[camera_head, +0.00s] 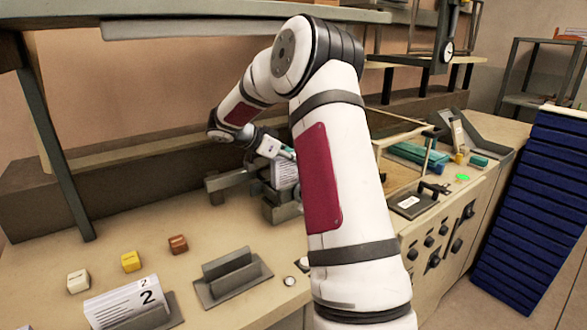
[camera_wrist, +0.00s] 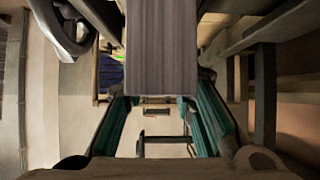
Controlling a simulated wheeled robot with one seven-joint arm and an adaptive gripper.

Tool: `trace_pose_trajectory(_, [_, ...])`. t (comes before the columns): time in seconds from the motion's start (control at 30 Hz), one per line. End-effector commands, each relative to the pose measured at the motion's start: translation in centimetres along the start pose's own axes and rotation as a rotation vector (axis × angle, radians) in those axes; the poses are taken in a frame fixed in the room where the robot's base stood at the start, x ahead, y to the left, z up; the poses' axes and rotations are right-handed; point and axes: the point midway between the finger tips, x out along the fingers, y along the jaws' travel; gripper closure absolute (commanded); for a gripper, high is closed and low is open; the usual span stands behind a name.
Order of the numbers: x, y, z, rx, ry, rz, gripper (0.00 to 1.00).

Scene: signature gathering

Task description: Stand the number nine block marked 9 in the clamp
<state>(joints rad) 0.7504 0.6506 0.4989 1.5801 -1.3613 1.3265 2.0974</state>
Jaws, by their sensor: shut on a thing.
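A white printed block (camera_head: 285,174) stands upright under my gripper (camera_head: 288,152) in the head view, partly hidden behind my arm; its number cannot be read. My gripper is shut on it. In the wrist view, the teal fingers of my gripper (camera_wrist: 158,105) close on a striped grey-brown face (camera_wrist: 160,50), which looks like the block's edge. The grey metal clamp (camera_head: 280,212) is at the block's lower end in the head view. The block's foot looks within or just above the clamp; I cannot tell whether it touches the bottom.
A block marked 2 (camera_head: 128,303) stands in a holder at front left. An empty grey holder (camera_head: 232,277) is to its right. Small white (camera_head: 78,281), yellow (camera_head: 131,261) and brown (camera_head: 178,245) cubes lie behind. A blue stack (camera_head: 535,210) stands far right.

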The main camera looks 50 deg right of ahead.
Motion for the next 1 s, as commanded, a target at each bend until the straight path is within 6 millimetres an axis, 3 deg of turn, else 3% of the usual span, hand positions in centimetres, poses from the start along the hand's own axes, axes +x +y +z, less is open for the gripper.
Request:
trace_pose_trajectory(0.3, [2.0, 0.1, 2.9, -0.001, -0.001, 0.000, 1.00])
trace_pose_trajectory(0.5, [2.1, 0.0, 3.1, 0.000, -0.001, -0.001, 1.00])
trace_pose_trajectory(0.53, [2.1, 0.0, 3.1, -0.001, -0.002, 0.000, 0.69])
trace_pose_trajectory(0.6, [2.1, 0.0, 3.1, -0.001, -0.002, 0.000, 0.55])
trace_pose_trajectory(1.0, [1.4, -0.1, 3.1, 0.000, 0.000, -0.002, 0.55])
